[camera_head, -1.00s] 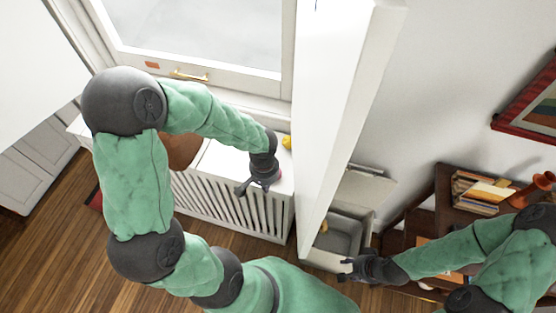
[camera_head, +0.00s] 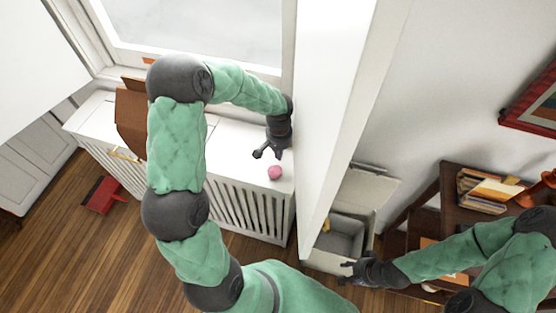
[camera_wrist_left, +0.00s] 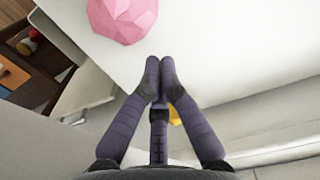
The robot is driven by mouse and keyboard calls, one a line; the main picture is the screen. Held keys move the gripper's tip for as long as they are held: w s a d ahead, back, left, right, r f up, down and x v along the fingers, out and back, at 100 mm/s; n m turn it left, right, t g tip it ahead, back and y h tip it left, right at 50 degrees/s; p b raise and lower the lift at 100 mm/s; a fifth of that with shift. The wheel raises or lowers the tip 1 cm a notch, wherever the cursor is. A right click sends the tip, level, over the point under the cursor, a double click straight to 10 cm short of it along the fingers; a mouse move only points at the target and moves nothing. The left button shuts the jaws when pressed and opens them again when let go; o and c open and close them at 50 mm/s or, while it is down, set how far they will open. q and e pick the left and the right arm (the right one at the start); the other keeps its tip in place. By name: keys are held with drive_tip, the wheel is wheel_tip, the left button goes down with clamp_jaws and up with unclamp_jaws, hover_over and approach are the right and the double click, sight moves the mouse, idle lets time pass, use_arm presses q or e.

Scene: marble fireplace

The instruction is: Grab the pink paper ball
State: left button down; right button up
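The pink paper ball (camera_head: 274,172) is faceted and lies on the white radiator cover (camera_head: 226,150) under the window, near its right end. It also shows at the top of the left wrist view (camera_wrist_left: 122,18), partly cut off by the frame. My right gripper (camera_head: 345,271) is open and empty beside the grey bin, far from the ball.
A white wall edge (camera_head: 338,110) rises just right of the cover. A cardboard box (camera_head: 130,120) stands on the cover at left. A grey bin (camera_head: 345,238) and a dark shelf with books (camera_head: 490,193) are at right. A red object (camera_head: 102,194) lies on the wooden floor.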

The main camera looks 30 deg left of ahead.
sight(275, 166)
use_arm(q)
drive_tip(key=shift+f, duration=0.7)
drive_tip(key=shift+s+d+r+b, duration=0.15)
drive_tip(key=shift+s+b, duration=0.2)
drive_tip(key=shift+s, duration=0.15)
drive_tip(key=shift+s, duration=0.1)
drive_tip(key=shift+s+d, duration=0.25)
drive_tip(key=shift+s, duration=0.65)
drive_tip(key=shift+s+d, duration=0.2)
drive_tip(key=shift+s, duration=0.7)
drive_tip(key=shift+w, duration=0.1)
